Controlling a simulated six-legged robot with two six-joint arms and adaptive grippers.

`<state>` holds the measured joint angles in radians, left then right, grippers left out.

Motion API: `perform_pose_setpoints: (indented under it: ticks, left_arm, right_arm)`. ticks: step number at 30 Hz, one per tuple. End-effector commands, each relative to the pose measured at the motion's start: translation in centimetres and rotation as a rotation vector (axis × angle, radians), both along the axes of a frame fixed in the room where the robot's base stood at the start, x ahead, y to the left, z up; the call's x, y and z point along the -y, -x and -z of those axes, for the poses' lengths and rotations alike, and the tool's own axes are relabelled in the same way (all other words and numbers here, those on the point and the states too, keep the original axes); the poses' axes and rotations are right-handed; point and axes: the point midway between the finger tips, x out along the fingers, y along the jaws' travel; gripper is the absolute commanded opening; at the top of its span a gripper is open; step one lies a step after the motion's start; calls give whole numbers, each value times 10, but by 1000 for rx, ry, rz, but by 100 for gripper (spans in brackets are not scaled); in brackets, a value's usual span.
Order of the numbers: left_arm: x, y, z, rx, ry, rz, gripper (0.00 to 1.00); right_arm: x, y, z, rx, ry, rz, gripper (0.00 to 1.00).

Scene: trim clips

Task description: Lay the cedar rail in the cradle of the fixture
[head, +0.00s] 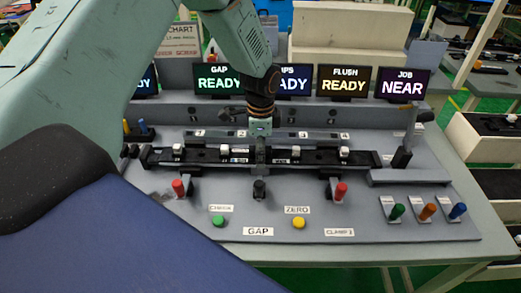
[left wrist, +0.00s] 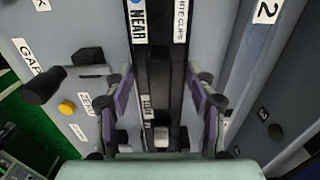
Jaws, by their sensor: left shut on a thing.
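The cedar rail (head: 222,155) shows as a long dark bar with white clips and small labels. It lies lengthwise along the grey fixture (head: 380,120); I cannot tell whether it rests in the cradle or is just above it. My left gripper (head: 261,152) points down at the middle of the rail and is shut on it. In the left wrist view, the rail (left wrist: 160,60) runs between the two purple-padded fingers of that gripper (left wrist: 160,95). The gripper hides part of the rail's middle. My right gripper is not in view.
Red-handled clamps (head: 179,188) and (head: 341,191) stand in front of the rail with a black knob (head: 259,189) between them. Green (head: 218,221) and yellow (head: 298,222) buttons sit nearer. Screens behind include a JOB screen (head: 404,84) reading NEAR. Coloured levers (head: 428,211) stand at the right.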

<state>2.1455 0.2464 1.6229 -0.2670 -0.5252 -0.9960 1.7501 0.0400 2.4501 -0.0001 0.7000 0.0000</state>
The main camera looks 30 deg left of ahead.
Motion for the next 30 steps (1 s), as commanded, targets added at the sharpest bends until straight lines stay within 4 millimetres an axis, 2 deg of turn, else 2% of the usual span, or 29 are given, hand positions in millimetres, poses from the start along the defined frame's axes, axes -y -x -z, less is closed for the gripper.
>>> perform_pose_setpoints:
  ticks: [1, 10, 20, 25, 30]
  left_arm:
    - [0, -1, 0, 1, 0, 0, 57]
    - [0, 0, 0, 1, -1, 0, 82]
    - [0, 0, -1, -1, 1, 0, 83]
    - [0, -1, -18, 4, 0, 0, 83]
    - [-1, -1, -53, 6, 1, 0, 83]
  right_arm:
    - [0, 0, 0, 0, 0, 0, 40]
    - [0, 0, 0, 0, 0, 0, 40]
    - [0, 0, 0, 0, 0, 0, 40]
    - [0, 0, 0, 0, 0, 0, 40]
    - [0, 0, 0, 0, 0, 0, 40]
